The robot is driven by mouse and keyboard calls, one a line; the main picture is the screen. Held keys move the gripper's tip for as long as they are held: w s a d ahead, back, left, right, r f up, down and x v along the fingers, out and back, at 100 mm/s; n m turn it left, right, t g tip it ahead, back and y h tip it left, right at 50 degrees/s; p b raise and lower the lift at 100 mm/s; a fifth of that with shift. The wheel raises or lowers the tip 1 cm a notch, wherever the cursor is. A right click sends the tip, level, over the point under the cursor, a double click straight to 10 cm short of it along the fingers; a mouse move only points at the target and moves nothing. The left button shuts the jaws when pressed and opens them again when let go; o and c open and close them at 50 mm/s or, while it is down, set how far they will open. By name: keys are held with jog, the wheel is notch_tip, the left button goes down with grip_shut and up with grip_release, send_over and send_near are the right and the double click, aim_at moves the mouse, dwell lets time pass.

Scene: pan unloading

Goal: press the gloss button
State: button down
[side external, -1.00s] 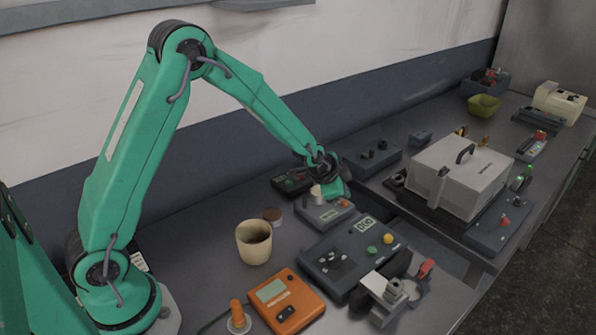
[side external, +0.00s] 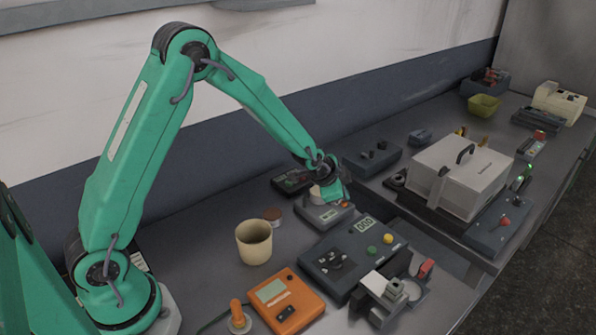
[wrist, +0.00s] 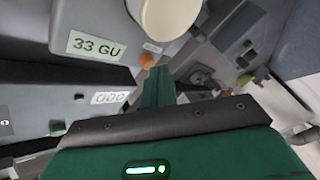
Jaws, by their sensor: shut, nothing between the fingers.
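The gloss meter (side external: 322,217) is a small grey box with a cream cylinder (side external: 317,195) on top, on the bench under my gripper. In the wrist view its display (wrist: 95,46) reads "33 GU". A small orange button (wrist: 148,61) sits on it beside a small white label (wrist: 153,47). My gripper (side external: 346,200) is shut and empty, pointing down over the button end of the meter. In the wrist view the green fingertips (wrist: 154,72) are right next to the orange button. I cannot tell whether they touch it. In the side view the gripper mostly hides the button.
A dark control box (side external: 340,258) with green and yellow buttons stands in front of the meter. A cream cup (side external: 254,243) and an orange device (side external: 286,300) are nearer my base. A white lidded case (side external: 460,178) stands to the right. Bare bench lies left of the cup.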

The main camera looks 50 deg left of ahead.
jog(key=shift+f, duration=0.4)
dwell(0.7)
jog(key=shift+r, duration=0.95)
jog(key=shift+r, duration=0.15)
jog(key=shift+r, duration=2.35)
jog(key=shift+r, duration=0.1)
